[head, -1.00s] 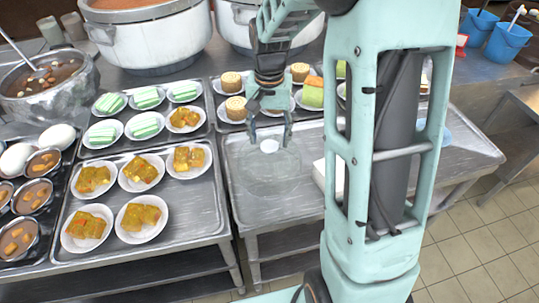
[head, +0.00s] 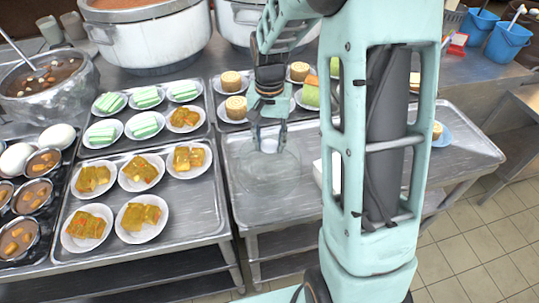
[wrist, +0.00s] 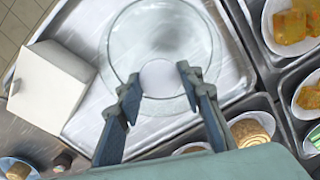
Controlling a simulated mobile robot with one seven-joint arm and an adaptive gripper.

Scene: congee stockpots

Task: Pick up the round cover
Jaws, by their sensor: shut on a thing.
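The round cover (head: 270,178) is a clear glass dome with a pale round knob (head: 269,146) on top. In the head view it is on the bare steel tray, right of the plated food. My gripper (head: 269,136) is above it, with its fingers down at the knob. In the wrist view the cover's glass (wrist: 165,35) fills the upper middle, and the knob (wrist: 158,79) lies between the two fingertips of my gripper (wrist: 158,76). The gripper is shut on the knob. I see no clear gap between cover and tray.
A white box (wrist: 48,85) stands on the same tray beside the cover; my arm partly hides it in the head view. Plates of orange pieces (head: 141,172) are on the left tray. Small cakes (head: 236,107) on plates stand behind. A large pot (head: 150,42) is at the back.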

